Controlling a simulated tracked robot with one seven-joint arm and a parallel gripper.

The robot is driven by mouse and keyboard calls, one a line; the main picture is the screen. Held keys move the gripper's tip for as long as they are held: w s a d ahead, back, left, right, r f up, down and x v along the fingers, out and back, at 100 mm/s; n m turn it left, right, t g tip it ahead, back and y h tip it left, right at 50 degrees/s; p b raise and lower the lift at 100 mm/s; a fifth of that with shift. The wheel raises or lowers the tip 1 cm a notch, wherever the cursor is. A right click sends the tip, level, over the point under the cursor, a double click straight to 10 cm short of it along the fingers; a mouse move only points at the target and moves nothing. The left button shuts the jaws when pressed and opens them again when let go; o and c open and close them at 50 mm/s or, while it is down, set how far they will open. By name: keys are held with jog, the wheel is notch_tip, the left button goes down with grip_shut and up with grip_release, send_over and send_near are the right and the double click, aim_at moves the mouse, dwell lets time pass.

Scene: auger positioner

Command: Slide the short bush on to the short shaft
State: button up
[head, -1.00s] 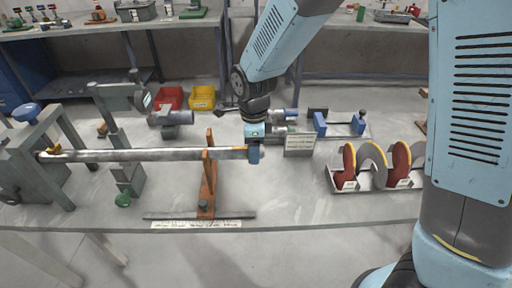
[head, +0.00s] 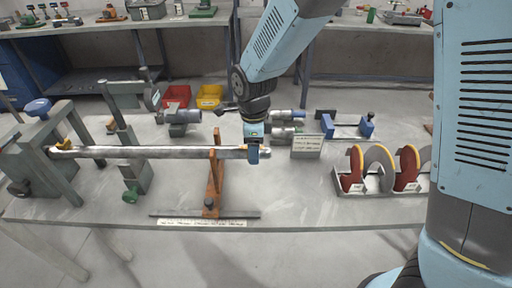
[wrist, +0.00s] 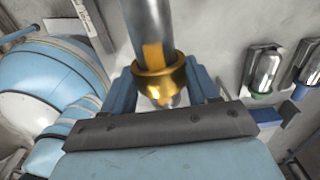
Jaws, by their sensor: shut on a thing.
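The steel shaft (head: 130,152) lies level across the bench, resting near its right end on an orange stand (head: 214,180). My gripper (head: 253,153) is at the shaft's right end, just right of the stand. In the wrist view my gripper (wrist: 165,88) is shut on a brass bush (wrist: 158,75), one blue finger on each side. The shaft (wrist: 147,20) comes down from the top in line with the bush and meets it. An orange mark shows on the shaft just above the bush. The bush is mostly hidden by my gripper in the head view.
A dark grey frame (head: 62,140) stands at the shaft's left end and a grey post with a green knob (head: 130,196) beside it. Red and grey discs in a rack (head: 378,180) are at right.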

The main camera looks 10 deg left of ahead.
jog(key=shift+s+a, duration=0.1)
jog(key=shift+a, duration=0.6)
jog(key=o, duration=1.4)
jog(key=shift+c, duration=0.2)
notch_tip(320, 180, up, 14)
jog(key=shift+f, duration=0.15)
jog(key=shift+d, duration=0.1)
